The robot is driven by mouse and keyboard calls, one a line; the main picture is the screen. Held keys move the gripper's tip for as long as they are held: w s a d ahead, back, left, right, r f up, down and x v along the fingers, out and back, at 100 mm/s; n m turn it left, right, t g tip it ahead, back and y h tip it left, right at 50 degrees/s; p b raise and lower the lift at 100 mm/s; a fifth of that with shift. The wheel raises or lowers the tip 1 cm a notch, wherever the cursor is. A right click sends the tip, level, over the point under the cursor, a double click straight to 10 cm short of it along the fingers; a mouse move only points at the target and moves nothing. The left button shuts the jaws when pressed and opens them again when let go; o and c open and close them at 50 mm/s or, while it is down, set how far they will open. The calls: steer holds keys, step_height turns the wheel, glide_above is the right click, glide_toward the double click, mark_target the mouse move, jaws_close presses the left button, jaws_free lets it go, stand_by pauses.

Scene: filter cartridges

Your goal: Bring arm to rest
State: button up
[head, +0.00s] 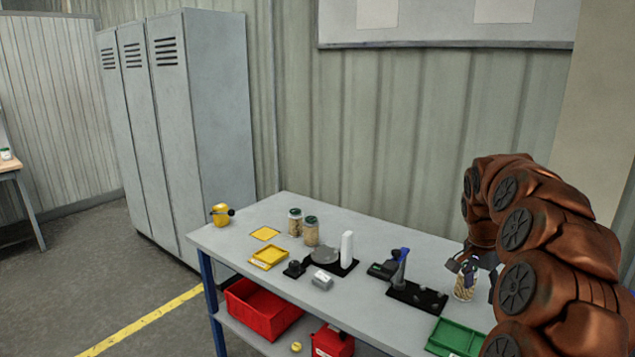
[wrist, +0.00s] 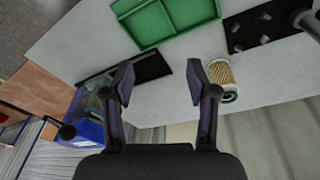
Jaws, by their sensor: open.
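My brown arm reaches over the right end of the grey workbench (head: 345,292). My gripper (head: 474,268) hangs at its end and is partly hidden by my arm links. In the wrist view my gripper (wrist: 160,82) is open, with nothing between its fingers. A filter cartridge (wrist: 222,74) with a tan pleated body and a green end ring is just outside the right finger. In the head view the cartridge (head: 465,290) shows below the gripper. I cannot tell whether a finger touches it.
A green divided tray (head: 456,338) is at the bench's front right. A black holder (head: 417,297) stands left of the gripper. A red bin (head: 262,308) is below. Room above the bench looks free.

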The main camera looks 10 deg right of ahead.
steer(key=s+a+r+n, duration=0.1)
steer(key=s+a+n, duration=0.25)
steer(key=a, duration=0.35)
steer(key=s+a+r+n+y, duration=0.1)
steer(key=s+a+n, duration=0.1)
steer(key=s+a, duration=0.3)
steer(key=s+a+r+n, duration=0.1)
steer(key=s+a+n, duration=0.15)
steer(key=a, duration=0.55)
steer(key=s+a+f+n, duration=0.2)
steer(key=s+a, duration=0.1)
steer(key=s, duration=0.4)
steer(key=s+a+f+n+g, duration=0.1)
steer(key=s+a, duration=0.3)
steer(key=s, duration=0.4)
steer(key=s+a+f+n+y, duration=0.1)
steer(key=s+a+f+n, duration=0.2)
steer(key=s, duration=0.4)
steer(key=shift+s+a+n+g, duration=0.25)
steer(key=shift+a+n+g, duration=0.05)
steer(key=shift+a+g, duration=0.1)
steer(key=shift+c, duration=0.3)
